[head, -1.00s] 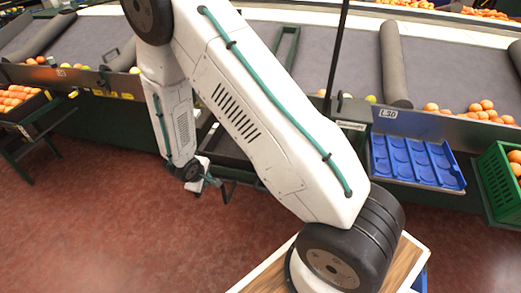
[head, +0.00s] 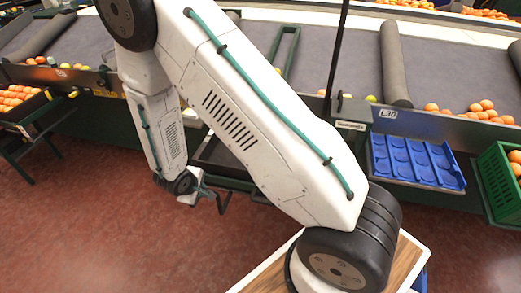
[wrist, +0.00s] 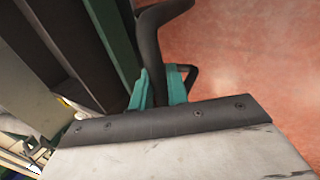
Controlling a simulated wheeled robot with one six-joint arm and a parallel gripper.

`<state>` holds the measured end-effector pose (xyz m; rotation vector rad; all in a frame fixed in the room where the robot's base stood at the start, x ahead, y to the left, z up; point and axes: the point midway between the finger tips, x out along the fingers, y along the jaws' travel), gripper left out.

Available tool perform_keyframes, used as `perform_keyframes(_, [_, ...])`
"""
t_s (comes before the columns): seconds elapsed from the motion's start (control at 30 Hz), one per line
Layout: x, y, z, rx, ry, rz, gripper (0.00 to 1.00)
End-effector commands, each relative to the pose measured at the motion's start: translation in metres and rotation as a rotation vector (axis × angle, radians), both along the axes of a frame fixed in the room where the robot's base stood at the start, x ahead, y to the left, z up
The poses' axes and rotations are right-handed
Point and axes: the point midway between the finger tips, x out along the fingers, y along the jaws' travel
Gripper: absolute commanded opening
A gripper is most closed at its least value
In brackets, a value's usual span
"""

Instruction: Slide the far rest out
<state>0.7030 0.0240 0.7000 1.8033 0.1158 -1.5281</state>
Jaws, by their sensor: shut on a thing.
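The far rest (head: 225,180) is a dark, green-edged frame below the conveyor, partly hidden behind my arm. A dark bent handle (head: 224,203) sticks out at its front. My gripper (head: 207,193) is at this handle in the head view. In the wrist view, the teal fingers of my gripper (wrist: 160,86) are closed around the dark handle (wrist: 150,42). The rest's green and dark edges (wrist: 112,45) run along the left of that view. The exact contact between fingers and handle is partly hidden by the gripper body.
A blue tray (head: 410,183) sits on a rest at the right, with a green crate (head: 498,185) of oranges beside it. A stand with an orange-filled box (head: 20,125) is at the left. The red floor (head: 90,225) before the conveyor is clear.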

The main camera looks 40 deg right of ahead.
Motion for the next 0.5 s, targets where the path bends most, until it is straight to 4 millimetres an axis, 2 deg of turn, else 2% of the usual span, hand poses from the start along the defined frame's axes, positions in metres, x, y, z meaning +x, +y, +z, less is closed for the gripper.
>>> perform_keyframes(0.5, [-0.015,0.022,0.001,0.001,-0.001,0.002,0.00])
